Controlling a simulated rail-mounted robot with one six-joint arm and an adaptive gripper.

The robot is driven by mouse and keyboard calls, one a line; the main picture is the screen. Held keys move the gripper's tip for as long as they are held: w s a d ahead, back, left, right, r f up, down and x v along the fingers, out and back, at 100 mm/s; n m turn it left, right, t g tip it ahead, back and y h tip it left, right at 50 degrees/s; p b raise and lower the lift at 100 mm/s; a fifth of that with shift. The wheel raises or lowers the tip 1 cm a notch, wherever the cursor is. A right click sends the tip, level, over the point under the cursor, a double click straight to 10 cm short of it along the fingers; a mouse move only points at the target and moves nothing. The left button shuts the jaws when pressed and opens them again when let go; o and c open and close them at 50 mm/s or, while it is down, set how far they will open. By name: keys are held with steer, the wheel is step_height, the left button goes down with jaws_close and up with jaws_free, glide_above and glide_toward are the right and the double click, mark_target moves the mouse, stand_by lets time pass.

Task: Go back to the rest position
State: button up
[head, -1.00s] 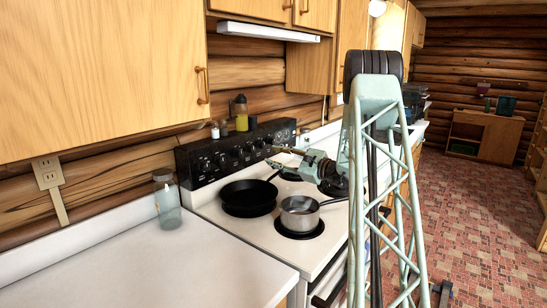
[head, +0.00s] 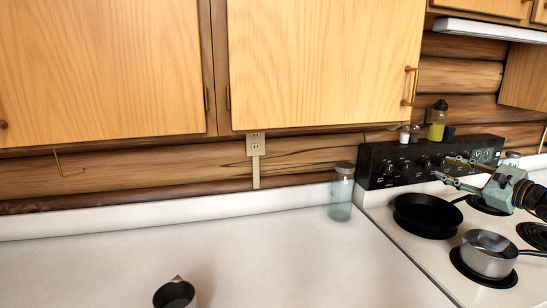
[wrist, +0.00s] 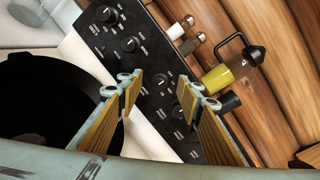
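My gripper (head: 443,168) is over the stove at the right edge of the head view, pointing left, close to the black control panel. In the wrist view its two fingers (wrist: 161,84) stand apart with nothing between them; the knobs of the panel show in the gap. The gripper is open and empty. Most of my arm is outside the head view.
A black frying pan (head: 426,216) and a steel saucepan (head: 488,254) sit on the stove below my gripper. A glass jar (head: 342,193) and a dark metal cup (head: 175,293) stand on the white counter.

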steer(key=s+a+r+n+g+y, duration=0.2)
steer(key=a+r+n+g, duration=0.1)
steer(key=a, duration=1)
steer(key=s+a+r+n+g+y, duration=0.2)
steer(key=a+r+n, duration=0.1)
steer(key=a, duration=0.9)
steer(key=s+a+r+n+g, duration=0.1)
steer(key=s+a+n+g, duration=0.2)
steer(key=s+a, duration=0.5)
steer(key=s+a+r+n+g, duration=0.2)
steer(key=s+a, duration=0.3)
steer(key=a, duration=0.7)
steer(key=s+a+n+g+h, duration=0.25)
steer(key=s+a, duration=0.25)
steer(key=s, duration=0.4)
steer(key=s+a+n+g+h, duration=0.1)
steer(key=s+a+n, duration=0.3)
steer(key=s, duration=0.5)
steer(key=s+d+f+n+h, duration=0.1)
steer(key=s+n+h, duration=0.1)
steer(key=s, duration=0.9)
steer(key=s+d+f+n+t+h, duration=0.1)
steer(key=s+d+f+n+h, duration=0.1)
steer(key=s, duration=0.9)
steer(key=shift+f+n+h, duration=0.15)
steer(key=shift+n+h, duration=0.6)
steer(key=shift+n, duration=0.4)
